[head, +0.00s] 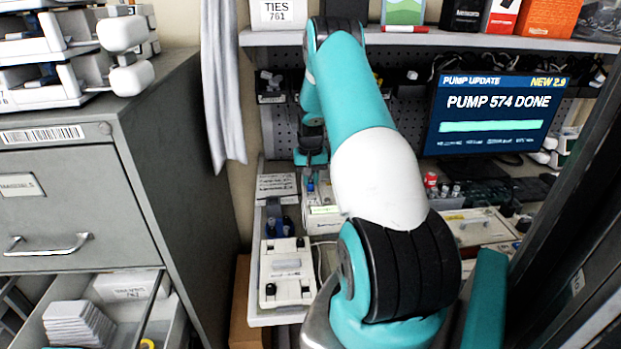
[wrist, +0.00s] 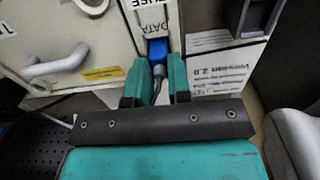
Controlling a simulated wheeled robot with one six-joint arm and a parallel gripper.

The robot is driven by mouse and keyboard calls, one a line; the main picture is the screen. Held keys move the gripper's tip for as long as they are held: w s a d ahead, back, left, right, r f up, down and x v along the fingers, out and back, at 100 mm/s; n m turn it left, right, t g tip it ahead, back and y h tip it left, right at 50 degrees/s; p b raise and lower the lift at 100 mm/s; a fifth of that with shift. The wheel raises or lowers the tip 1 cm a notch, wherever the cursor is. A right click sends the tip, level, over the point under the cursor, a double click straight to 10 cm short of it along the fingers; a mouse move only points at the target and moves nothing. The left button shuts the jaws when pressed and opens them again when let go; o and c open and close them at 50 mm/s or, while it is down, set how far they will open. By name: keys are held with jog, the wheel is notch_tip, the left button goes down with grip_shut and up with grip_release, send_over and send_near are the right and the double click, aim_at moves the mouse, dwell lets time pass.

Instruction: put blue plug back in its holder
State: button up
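A blue plug (wrist: 157,52) sits at the port marked DATA on a pale pump (wrist: 85,40) in the wrist view, its grey cable trailing back between my fingers. My gripper (wrist: 160,68) has its two teal fingers on either side of the plug's rear end. Whether they press on it cannot be told. In the head view the blue of the plug (head: 310,186) shows small on the pump (head: 322,216), below my gripper (head: 311,160). A grey slotted piece (wrist: 257,14), possibly the holder, is at the upper right of the wrist view; its slot looks empty.
A printed card (head: 276,187) lies left of the pump. Another pale unit (head: 287,272) is nearer on the bench. A filing cabinet (head: 160,140) with an open drawer stands left. A monitor (head: 497,115) reading "PUMP 574 DONE" is at right.

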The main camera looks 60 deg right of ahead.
jog(key=shift+r+p, duration=1.85)
jog(key=shift+r, duration=1.15)
grip_shut()
